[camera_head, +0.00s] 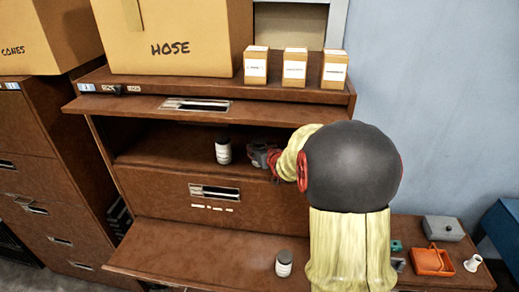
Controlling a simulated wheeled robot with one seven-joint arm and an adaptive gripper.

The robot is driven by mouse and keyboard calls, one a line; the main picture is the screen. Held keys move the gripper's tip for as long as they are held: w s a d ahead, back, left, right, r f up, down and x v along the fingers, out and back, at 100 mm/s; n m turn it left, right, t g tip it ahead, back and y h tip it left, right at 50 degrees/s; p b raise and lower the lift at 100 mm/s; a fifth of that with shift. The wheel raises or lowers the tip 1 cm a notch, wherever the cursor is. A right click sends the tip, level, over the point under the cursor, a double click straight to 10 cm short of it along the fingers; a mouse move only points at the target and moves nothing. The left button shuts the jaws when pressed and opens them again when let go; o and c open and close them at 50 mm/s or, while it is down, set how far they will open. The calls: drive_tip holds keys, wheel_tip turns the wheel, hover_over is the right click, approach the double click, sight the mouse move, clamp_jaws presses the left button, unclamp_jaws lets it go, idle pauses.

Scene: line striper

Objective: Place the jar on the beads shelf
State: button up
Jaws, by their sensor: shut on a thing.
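A white jar with a dark lid (223,151) stands upright in the open upper compartment of the brown cabinet. A second white jar with a grey lid (284,264) stands on the lowered lower flap, left of my arm. My gripper (261,157) is inside the upper compartment, just right of the first jar with a small gap between them. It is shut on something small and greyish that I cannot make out. My arm hides the right part of the compartment. No label reading beads is legible.
A large HOSE box (172,50) and several small labelled cartons (295,68) stand on the cabinet top. The raised upper flap (150,106) juts out above the compartment. An orange tray (432,262) and a grey box (443,229) lie at right. The compartment's left part is clear.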

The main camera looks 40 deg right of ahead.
drive_tip(key=o, duration=1.6)
drive_tip(key=shift+f, duration=0.1)
drive_tip(key=shift+r, duration=0.2)
drive_tip(key=v, duration=1.2)
drive_tip(key=s+a+r+g, duration=0.1)
drive_tip(key=s+a+r, duration=0.1)
drive_tip(key=a, duration=0.5)
drive_tip(key=s+a+r+g, duration=0.2)
drive_tip(key=s+a, duration=0.1)
drive_tip(key=a, duration=0.3)
drive_tip(key=s+a+f+n+g+y, duration=0.1)
drive_tip(key=s+a, duration=0.4)
drive_tip(key=a, duration=0.1)
drive_tip(key=s+a+f+n+g+y, duration=0.1)
drive_tip(key=s+a+n+y, duration=0.1)
drive_tip(key=s+a, duration=0.3)
drive_tip(key=s+a+f+n+g+y, duration=0.1)
drive_tip(key=s+a+y, duration=0.1)
drive_tip(key=s+a, duration=0.3)
drive_tip(key=shift+s+a+f+n+g, duration=0.1)
drive_tip(key=shift+a+n+g, duration=0.1)
drive_tip(key=shift+a, duration=0.75)
drive_tip(key=shift+s+a+n+g, duration=0.1)
drive_tip(key=shift+s+a+g, duration=0.1)
drive_tip(key=shift+a, duration=0.75)
